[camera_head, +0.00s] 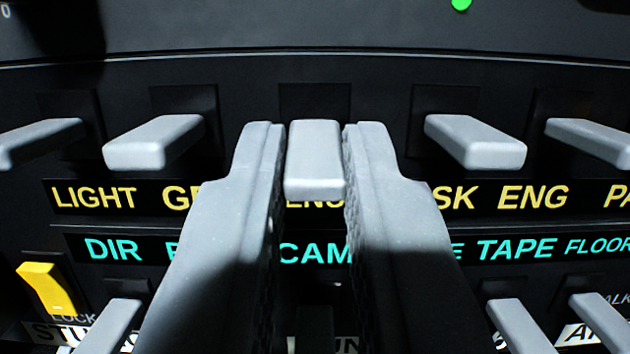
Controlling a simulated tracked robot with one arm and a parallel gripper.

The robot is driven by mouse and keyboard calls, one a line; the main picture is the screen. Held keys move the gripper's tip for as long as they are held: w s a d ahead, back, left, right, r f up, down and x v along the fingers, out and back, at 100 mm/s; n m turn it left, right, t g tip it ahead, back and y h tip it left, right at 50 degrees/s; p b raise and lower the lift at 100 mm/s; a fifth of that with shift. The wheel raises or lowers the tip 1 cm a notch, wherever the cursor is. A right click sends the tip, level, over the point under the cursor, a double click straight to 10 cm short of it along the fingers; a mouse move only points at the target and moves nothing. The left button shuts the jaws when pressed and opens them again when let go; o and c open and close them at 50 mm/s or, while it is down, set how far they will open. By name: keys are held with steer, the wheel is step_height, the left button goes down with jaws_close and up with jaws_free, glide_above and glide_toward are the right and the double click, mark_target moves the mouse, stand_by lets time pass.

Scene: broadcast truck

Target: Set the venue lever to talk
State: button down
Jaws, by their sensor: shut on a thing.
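The venue lever (315,160) is a light grey, flat paddle at the centre of the upper row, sticking out from a dark slot in the black panel. The yellow label below it is mostly hidden, with only letters like "ENU" showing between my fingers. My gripper (315,168) reaches in from below, with one grey finger on each side of the lever, shut on it. No talk marking can be read near this lever.
Similar grey levers stand on both sides, the nearer ones at left (155,142) and right (475,141). Below are yellow and cyan label strips, a lower row of levers (520,327) and a yellow switch (47,288). A green light (461,4) shows at the top.

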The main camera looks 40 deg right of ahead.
steer(key=shift+w+f+t+h+b, duration=0.15)
steer(key=shift+f+t+h+b, duration=0.25)
steer(key=shift+t, duration=0.3)
steer(key=c, duration=1.4)
jaws_free()
steer(key=shift+c, duration=0.2)
steer(key=shift+v, duration=0.8)
steer(key=b+v, duration=0.8)
steer(key=v, duration=0.4)
steer(key=shift+f+b, duration=0.3)
